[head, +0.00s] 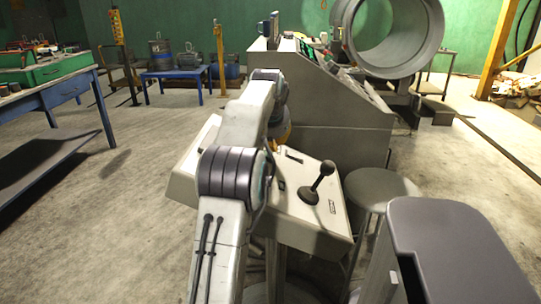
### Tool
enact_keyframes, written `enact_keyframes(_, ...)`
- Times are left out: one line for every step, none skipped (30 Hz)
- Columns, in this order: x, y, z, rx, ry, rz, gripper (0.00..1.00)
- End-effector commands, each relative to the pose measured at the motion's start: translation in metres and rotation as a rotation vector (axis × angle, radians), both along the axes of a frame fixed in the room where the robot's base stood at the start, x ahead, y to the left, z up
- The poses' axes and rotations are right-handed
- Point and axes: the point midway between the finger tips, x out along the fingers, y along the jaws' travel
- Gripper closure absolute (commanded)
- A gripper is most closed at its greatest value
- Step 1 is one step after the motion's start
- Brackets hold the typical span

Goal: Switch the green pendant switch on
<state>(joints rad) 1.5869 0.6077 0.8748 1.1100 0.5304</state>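A yellow pendant box (117,27) with small dark or coloured spots hangs at the upper left, far behind the blue-legged bench. It is too small to tell which of its spots is a green switch or how that switch is set. My arm rises from the bottom centre, bends at the top and comes down behind its own links over the sloped control box (310,215). My gripper is hidden behind my arm, so its fingers do not show. The arm's visible end is far from the pendant in the picture.
A black joystick (318,184) stands on the control box. A round stool (380,187) is right of it, and a grey console (330,115) stands behind. A blue-legged bench (45,83) is at left. The floor between bench and control box is open.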

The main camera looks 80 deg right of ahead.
Motion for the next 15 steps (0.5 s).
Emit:
enact_keyframes(0.0005, 0.0002, -0.0014, 0.0, 0.0, 0.0, 1.0)
enact_keyframes(0.0007, 0.0001, -0.0021, -0.001, -0.001, 0.0, 1.0)
enact_keyframes(0.001, 0.0001, -0.0031, -0.001, -0.001, 0.0, 1.0)
enact_keyframes(0.0014, 0.0001, -0.0039, -0.001, -0.001, 0.0, 1.0)
enact_keyframes(0.0017, 0.0001, -0.0048, -0.001, -0.001, 0.0, 1.0)
enact_keyframes(0.0019, 0.0002, -0.006, -0.001, -0.001, 0.001, 1.0)
enact_keyframes(0.0021, 0.0002, -0.0066, 0.0, -0.002, 0.001, 1.0)
enact_keyframes(0.0023, 0.0003, -0.0071, 0.0, -0.002, 0.001, 1.0)
enact_keyframes(0.0024, 0.0003, -0.0074, 0.0, -0.002, 0.001, 1.0)
enact_keyframes(0.0024, 0.0003, -0.0074, 0.0, -0.002, 0.001, 1.0)
enact_keyframes(0.0025, 0.0003, -0.0073, 0.0, -0.002, 0.001, 1.0)
enact_keyframes(0.0025, 0.0003, -0.0071, 0.0, -0.002, 0.001, 1.0)
enact_keyframes(0.0024, 0.0002, -0.0071, 0.0, -0.002, 0.001, 1.0)
enact_keyframes(0.0024, 0.0002, -0.0071, 0.0, -0.002, 0.001, 1.0)
enact_keyframes(0.0024, 0.0002, -0.0071, 0.0, -0.002, 0.001, 1.0)
